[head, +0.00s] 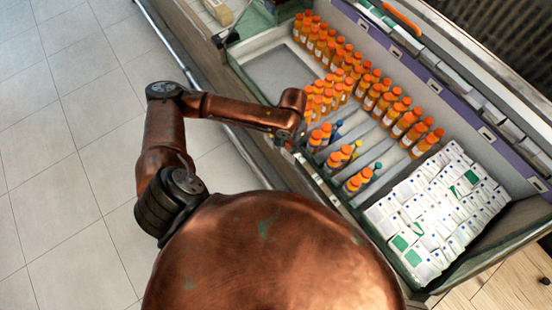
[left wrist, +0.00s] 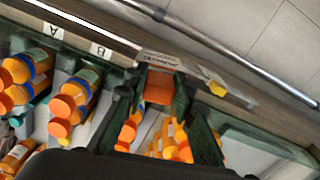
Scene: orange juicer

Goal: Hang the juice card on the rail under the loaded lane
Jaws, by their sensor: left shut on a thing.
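In the left wrist view, my left gripper (left wrist: 164,88) is shut on the juice card (left wrist: 160,60), a pale piece with dark lettering; an orange patch shows between the fingers. The card is at the rail (left wrist: 75,37) along the crate front; I cannot tell whether it touches. The rail bears tags A (left wrist: 53,30) and B (left wrist: 100,50). Orange-capped bottles (left wrist: 68,106) stand in the lanes behind these tags. More bottles (left wrist: 170,140) show beyond the fingers. In the head view, my left gripper (head: 296,142) is mostly hidden by its wrist. My right gripper is out of view.
A small yellow tag (left wrist: 217,88) is on the front edge right of the gripper. In the head view, many juice bottles (head: 405,122) fill the case, white cartons (head: 430,220) lie at its right, and an empty grey tray (head: 280,74) is at its left. Tiled floor (head: 70,150) is clear.

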